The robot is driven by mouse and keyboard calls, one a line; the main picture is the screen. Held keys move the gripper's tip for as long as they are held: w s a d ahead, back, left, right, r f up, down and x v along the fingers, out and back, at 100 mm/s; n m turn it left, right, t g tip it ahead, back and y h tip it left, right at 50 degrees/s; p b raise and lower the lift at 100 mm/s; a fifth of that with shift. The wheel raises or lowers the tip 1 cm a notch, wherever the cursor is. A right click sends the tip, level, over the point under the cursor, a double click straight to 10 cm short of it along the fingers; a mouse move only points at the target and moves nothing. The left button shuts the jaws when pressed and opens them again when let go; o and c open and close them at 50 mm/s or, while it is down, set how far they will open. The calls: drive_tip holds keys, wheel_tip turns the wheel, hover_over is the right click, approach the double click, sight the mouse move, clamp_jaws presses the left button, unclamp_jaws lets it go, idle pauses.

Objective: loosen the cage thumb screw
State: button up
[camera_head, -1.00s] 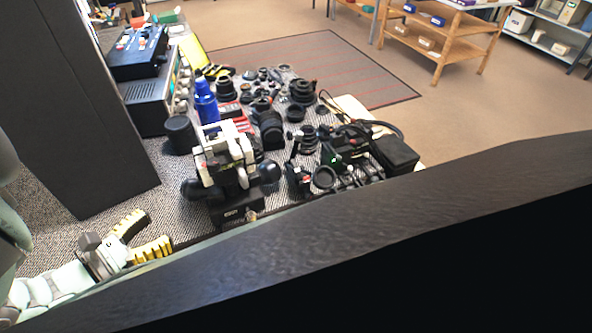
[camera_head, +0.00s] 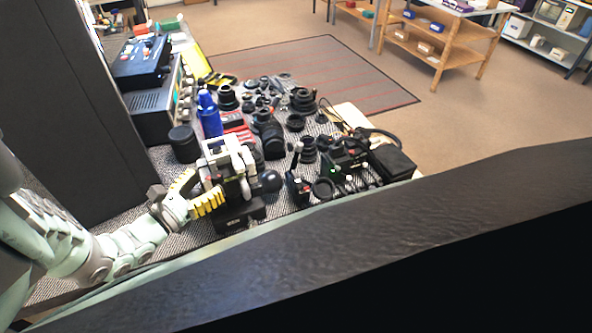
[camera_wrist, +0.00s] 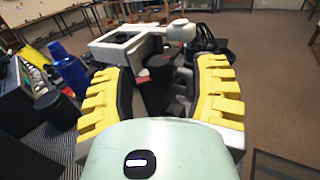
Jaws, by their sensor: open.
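A light grey, frame-like rig (camera_head: 228,158), which looks like the cage, stands on a black base block (camera_head: 240,217) at the front of the bench. It also shows in the wrist view (camera_wrist: 125,46), just beyond the fingers. A dark round knob (camera_head: 269,181) sticks out on its right side. My gripper (camera_head: 204,188), with yellow ridged fingers, is open at the rig's left side. In the wrist view my gripper (camera_wrist: 160,75) has a dark rounded part (camera_wrist: 162,66) between and beyond its fingers. I cannot tell which part is the thumb screw, or whether a finger touches.
A blue bottle (camera_head: 209,116) and a dark cylinder (camera_head: 185,143) stand behind the rig. Several lenses and black parts crowd the bench to the right, with a black bag (camera_head: 392,162) at its end.

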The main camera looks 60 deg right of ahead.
drive_tip(key=shift+s+d, duration=0.1)
drive_tip(key=shift+d, duration=1.15)
drive_tip(key=shift+a, duration=0.1)
clamp_jaws()
